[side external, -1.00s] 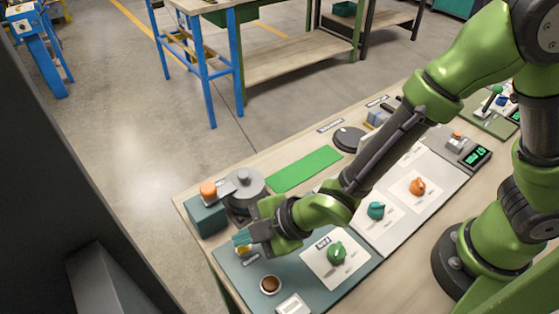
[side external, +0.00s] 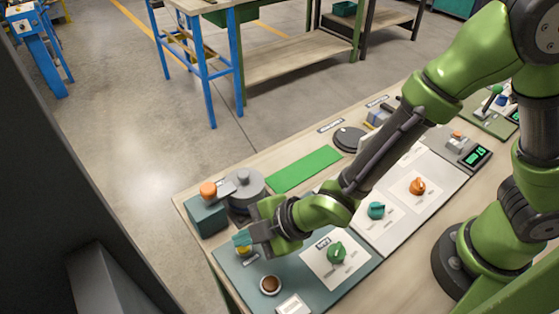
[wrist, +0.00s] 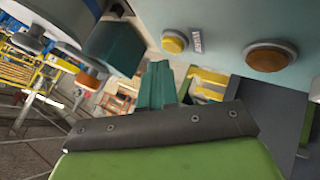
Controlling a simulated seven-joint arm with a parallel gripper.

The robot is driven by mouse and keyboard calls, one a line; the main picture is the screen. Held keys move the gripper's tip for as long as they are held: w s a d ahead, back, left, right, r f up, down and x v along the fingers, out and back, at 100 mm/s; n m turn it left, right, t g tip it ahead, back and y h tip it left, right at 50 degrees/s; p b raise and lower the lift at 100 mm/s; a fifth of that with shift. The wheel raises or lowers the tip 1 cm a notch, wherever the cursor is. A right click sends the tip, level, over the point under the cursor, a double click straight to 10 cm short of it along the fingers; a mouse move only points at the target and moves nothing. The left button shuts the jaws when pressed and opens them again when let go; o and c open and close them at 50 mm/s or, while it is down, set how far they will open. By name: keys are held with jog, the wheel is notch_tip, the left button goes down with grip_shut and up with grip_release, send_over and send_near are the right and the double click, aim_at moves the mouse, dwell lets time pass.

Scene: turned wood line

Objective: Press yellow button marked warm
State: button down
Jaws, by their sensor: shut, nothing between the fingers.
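The yellow button (wrist: 174,42) is a small round cap in a pale ring on the grey-teal panel, with a small label (wrist: 197,40) beside it; I cannot read the label clearly. In the side view the yellow button (side external: 243,251) shows just below my fingertips, partly covered by them. My gripper (side external: 242,238) is shut and empty, its teal fingers together. In the wrist view my fingers (wrist: 157,68) are a little apart from the yellow button in the picture. I cannot tell the exact height of the gap.
A brown button (side external: 270,284) sits nearer the panel's front. A green knob (side external: 336,253) on a white plate is to the right. A teal box with an orange knob (side external: 208,189) and a grey round device (side external: 245,186) stand close behind my gripper.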

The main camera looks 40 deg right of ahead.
aim_at(248, 249)
jog(key=shift+f, duration=0.35)
jog(key=shift+f, duration=0.35)
dwell(0.5)
dwell(0.3)
jog(key=shift+r, duration=0.8)
jog(key=shift+r, duration=2.5)
